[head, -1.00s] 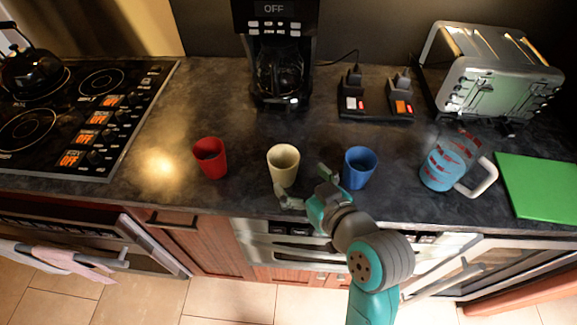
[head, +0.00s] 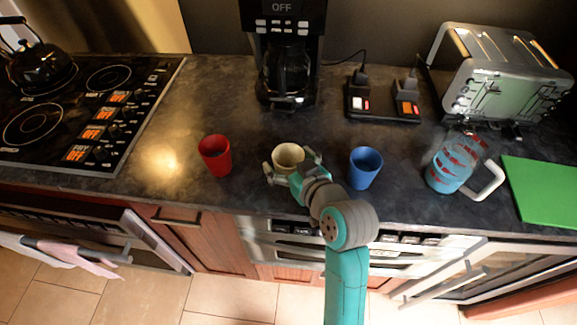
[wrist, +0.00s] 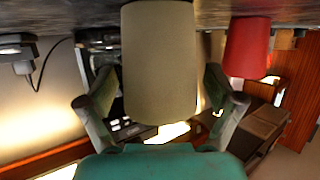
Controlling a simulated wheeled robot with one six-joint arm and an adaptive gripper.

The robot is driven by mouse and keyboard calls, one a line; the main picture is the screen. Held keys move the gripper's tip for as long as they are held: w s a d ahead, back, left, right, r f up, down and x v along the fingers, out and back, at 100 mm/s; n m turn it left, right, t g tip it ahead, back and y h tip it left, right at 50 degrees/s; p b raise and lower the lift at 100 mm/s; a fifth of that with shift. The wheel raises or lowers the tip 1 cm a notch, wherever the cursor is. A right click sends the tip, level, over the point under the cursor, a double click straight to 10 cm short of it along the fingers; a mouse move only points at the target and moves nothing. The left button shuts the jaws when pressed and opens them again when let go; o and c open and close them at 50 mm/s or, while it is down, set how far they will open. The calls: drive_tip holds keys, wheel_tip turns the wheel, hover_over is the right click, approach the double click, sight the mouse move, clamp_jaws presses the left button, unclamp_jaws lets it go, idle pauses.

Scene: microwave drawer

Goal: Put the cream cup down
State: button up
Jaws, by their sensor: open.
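The cream cup (head: 288,154) stands upright on the dark counter (head: 250,122), between the red cup (head: 215,156) and the blue cup (head: 364,168). My gripper (head: 292,163) is at the cream cup, with one finger on each side of it. In the wrist view, which is upside down, the cream cup (wrist: 158,60) fills the space between the open fingers (wrist: 158,88). Gaps show between the fingers and the cup. The lower part of the cup is hidden by my gripper in the head view.
A coffee maker (head: 286,60) stands behind the cups. A switch block with plugs (head: 383,108), a toaster (head: 510,85), a measuring jug (head: 455,165) and a green board (head: 543,190) are to the right. A stove (head: 75,110) is at the left.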

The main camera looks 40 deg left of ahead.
drive_tip(key=c, duration=1.3)
